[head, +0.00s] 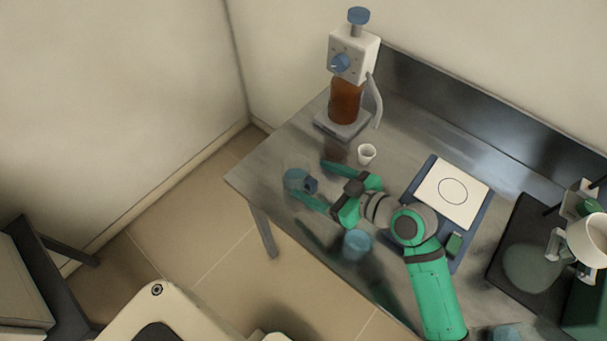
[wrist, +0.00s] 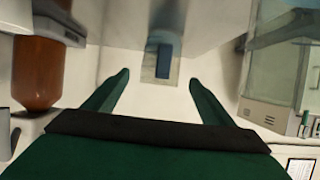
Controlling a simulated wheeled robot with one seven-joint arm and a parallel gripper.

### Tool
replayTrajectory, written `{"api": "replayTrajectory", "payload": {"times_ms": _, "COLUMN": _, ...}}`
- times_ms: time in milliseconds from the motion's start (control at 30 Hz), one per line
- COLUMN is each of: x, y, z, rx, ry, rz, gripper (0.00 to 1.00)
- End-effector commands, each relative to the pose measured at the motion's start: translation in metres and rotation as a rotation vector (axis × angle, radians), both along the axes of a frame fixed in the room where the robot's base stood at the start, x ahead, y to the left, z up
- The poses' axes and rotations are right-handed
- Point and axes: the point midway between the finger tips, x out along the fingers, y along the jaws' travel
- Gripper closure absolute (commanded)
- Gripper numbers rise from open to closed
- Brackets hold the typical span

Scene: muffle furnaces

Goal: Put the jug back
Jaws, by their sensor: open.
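A clear jug with blue liquid (head: 294,178) stands near the table's left corner in the head view. Its blue handle (head: 311,186) faces my gripper, and the handle also shows as a blue upright block in the wrist view (wrist: 163,61). My gripper (head: 312,180) is open, low over the table, with one finger on either side of the handle. In the wrist view the handle shows centred just beyond my fingertips (wrist: 160,77). Whether anything touches the handle, I cannot tell. The jug's clear body is hard to make out.
A bottle-top dispenser with brown liquid (head: 345,100) stands behind, with a small white cup (head: 367,154) nearby. A blue tumbler (head: 357,244) is close beside my arm. A blue tray with a circle-marked white plate (head: 462,184) lies right; a white mug (head: 590,240) is far right.

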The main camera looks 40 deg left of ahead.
Motion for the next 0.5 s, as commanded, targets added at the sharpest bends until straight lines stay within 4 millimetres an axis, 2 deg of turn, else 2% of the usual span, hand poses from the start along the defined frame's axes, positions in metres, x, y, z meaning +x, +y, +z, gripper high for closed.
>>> {"api": "replayTrajectory", "payload": {"times_ms": 33, "x": 0.0, "y": -0.01, "z": 0.004, "rx": 0.0, "ry": -0.001, "rz": -0.004, "gripper": 0.23}}
{"api": "replayTrajectory", "payload": {"times_ms": 200, "x": -0.003, "y": -0.037, "z": 0.015, "rx": -0.001, "ry": -0.001, "rz": -0.002, "gripper": 0.23}}
{"api": "replayTrajectory", "payload": {"times_ms": 333, "x": -0.004, "y": -0.049, "z": 0.021, "rx": 0.0, "ry": 0.0, "rz": 0.0, "gripper": 0.23}}
{"api": "replayTrajectory", "payload": {"times_ms": 500, "x": -0.005, "y": -0.056, "z": 0.024, "rx": 0.0, "ry": -0.001, "rz": 0.004, "gripper": 0.23}}
